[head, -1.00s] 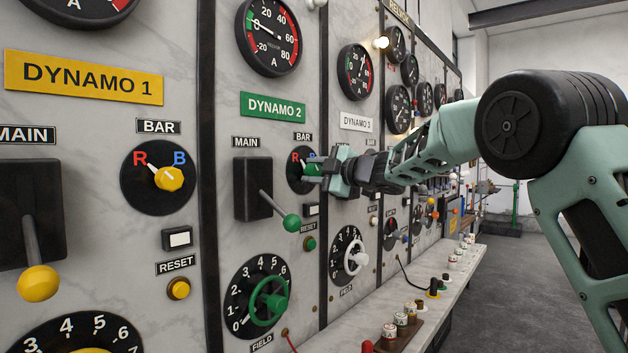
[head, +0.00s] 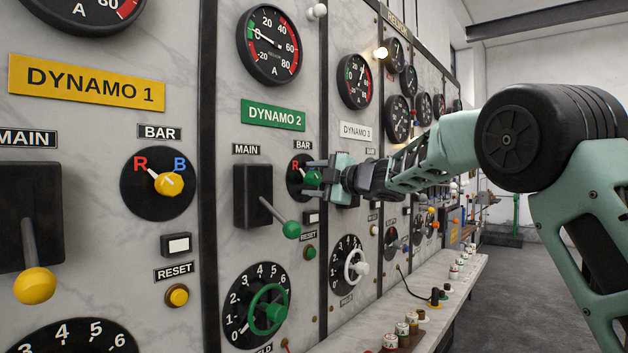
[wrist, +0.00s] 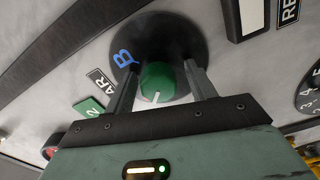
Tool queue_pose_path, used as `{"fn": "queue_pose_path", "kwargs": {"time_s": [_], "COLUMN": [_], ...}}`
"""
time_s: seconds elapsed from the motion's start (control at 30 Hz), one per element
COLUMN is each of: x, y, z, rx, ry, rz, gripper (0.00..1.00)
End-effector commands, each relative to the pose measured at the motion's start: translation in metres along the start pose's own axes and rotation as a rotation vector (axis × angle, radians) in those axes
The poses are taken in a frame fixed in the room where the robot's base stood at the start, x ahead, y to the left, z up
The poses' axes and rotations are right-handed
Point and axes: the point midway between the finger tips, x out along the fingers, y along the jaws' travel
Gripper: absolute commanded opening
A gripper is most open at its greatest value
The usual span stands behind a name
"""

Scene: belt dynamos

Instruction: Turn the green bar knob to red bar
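The green bar knob (head: 313,178) sits on a round black dial under the BAR label of the DYNAMO 2 panel. The red R (head: 295,166) shows on the dial's left; the B is hidden there by my gripper. My gripper (head: 316,177) is at the knob, one finger on each side. In the wrist view the knob (wrist: 157,82) stands between the fingers (wrist: 160,85), with a small gap at the right finger. Its white pointer line points down in that picture, away from the blue B (wrist: 123,58).
The green-handled MAIN lever (head: 290,229) sticks out just left of and below the dial. The green RESET button (head: 309,252) and green field wheel (head: 268,309) are below. A yellow bar knob (head: 169,184) is on the DYNAMO 1 panel. A marble ledge (head: 400,308) runs along the panels.

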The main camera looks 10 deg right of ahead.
Motion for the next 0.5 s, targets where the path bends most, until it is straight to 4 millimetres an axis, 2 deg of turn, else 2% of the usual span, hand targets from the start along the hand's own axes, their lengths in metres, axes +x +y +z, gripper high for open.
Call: {"fn": "queue_pose_path", "kwargs": {"time_s": [0.27,0.37,0.5], "x": [-0.002,-0.011,-0.035], "y": [0.001,0.001,-0.001], "z": [0.0,0.001,0.001], "rx": [0.001,0.001,0.002], "ry": [0.0,-0.001,-0.002], "rz": [0.002,0.003,0.004], "gripper": [0.55,0.55,0.55]}}
